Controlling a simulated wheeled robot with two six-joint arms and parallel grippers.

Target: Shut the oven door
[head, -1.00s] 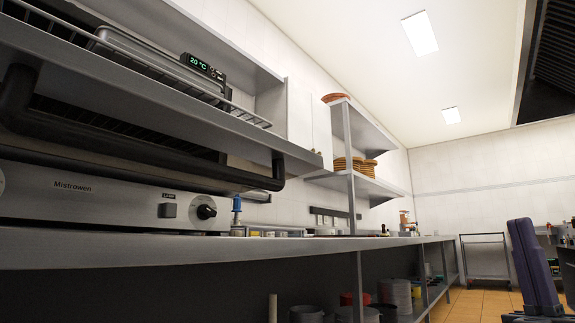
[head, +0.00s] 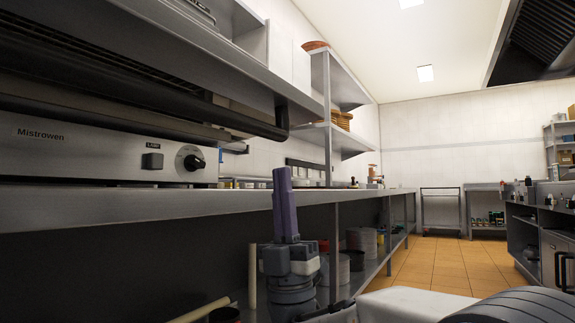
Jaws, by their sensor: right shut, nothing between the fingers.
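The oven marked Mistrowen fills the left of the view, with a grey control panel (head: 95,150) and a black knob. Its dark door, with a long black handle bar (head: 190,108), is above the panel. I see the door edge-on from low down, so I cannot tell how far open it is. My right gripper (head: 281,172) points up in front of the counter, to the right of the oven. Its purple fingers are together and empty, apart from the handle bar. My left gripper is not in view.
The steel counter edge (head: 120,205) runs below the oven and away from me. A shelf rack (head: 345,140) with plates stands beyond the oven. Pots (head: 362,240) sit on the lower shelf. The tiled floor (head: 440,250) at right is clear.

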